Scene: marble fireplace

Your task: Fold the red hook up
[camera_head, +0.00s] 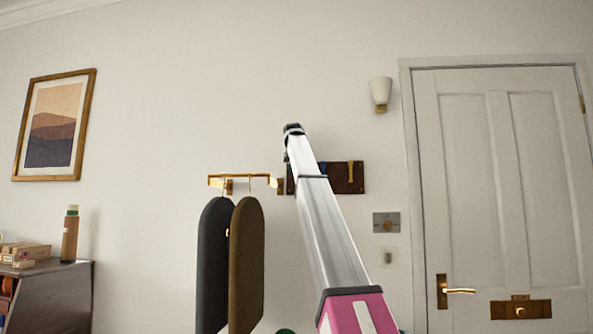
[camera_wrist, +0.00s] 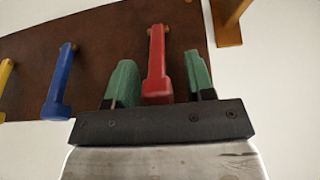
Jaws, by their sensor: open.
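The red hook (camera_wrist: 157,66) is on a dark brown board (camera_wrist: 105,45) in the wrist view. Its upper end meets a small brass-coloured peg, and its thicker end points down in the picture, towards my gripper. My gripper (camera_wrist: 160,78) is open, with one green finger on each side of the red hook. In the head view the board (camera_head: 342,187) is on the wall behind my arm, which hides the red hook and most of the gripper.
A blue hook (camera_wrist: 61,85) and a yellow hook (camera_wrist: 5,75) are on the same board. A brass rack (camera_head: 215,181) with a dark board (camera_head: 212,265) and a brown board (camera_head: 247,265) hanging is just left. A wall lamp (camera_head: 381,92) and white door (camera_head: 505,180) are right.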

